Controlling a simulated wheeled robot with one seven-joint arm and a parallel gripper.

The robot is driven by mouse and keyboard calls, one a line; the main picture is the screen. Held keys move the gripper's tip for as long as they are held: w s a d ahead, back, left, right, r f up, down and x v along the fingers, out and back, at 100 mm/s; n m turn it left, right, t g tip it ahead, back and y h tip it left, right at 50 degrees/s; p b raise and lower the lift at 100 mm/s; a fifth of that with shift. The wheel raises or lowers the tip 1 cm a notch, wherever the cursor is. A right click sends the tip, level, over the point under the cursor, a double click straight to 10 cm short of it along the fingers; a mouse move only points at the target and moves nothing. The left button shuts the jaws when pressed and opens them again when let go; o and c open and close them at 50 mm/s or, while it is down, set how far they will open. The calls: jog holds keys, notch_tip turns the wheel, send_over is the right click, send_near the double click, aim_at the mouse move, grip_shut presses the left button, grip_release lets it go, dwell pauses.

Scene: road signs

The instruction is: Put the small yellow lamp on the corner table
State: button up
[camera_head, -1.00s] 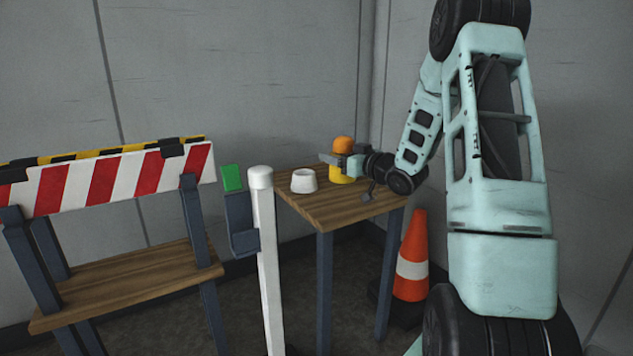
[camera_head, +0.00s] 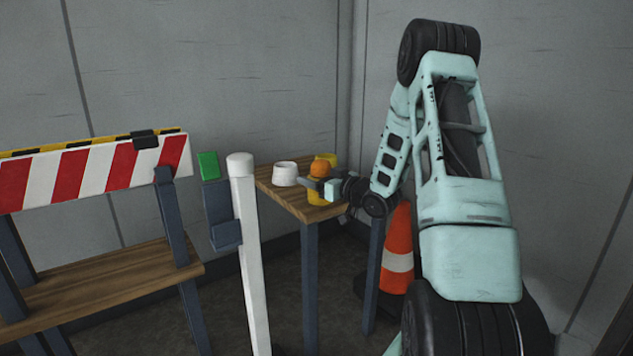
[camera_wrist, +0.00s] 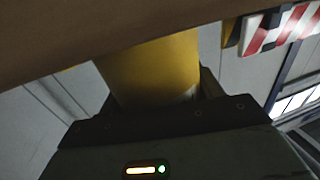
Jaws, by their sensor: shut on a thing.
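The small yellow lamp (camera_head: 320,169) has an orange dome and a yellow body. My gripper (camera_head: 322,186) is shut on its body, which also shows as a yellow cylinder (camera_wrist: 155,68) in the wrist view. The lamp looks upright, low over the right part of the wooden corner table (camera_head: 283,199). In the wrist view the brown table top (camera_wrist: 60,35) cuts off one end of the body, so I cannot tell whether it touches. My gripper hides part of the body in the head view.
Another yellow thing (camera_head: 332,158) stands behind the lamp. A white cup-like thing (camera_head: 285,174) stands to its left. A white post (camera_head: 248,250) and green-topped stand (camera_head: 208,166) are in front, a striped barrier (camera_head: 95,170) left, an orange cone (camera_head: 398,250) right.

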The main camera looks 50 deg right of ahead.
jog(key=o, duration=1.2)
jog(key=shift+s+r, duration=0.1)
jog(key=s+p, duration=0.2)
jog(key=s, duration=1)
jog(key=shift+a, duration=0.1)
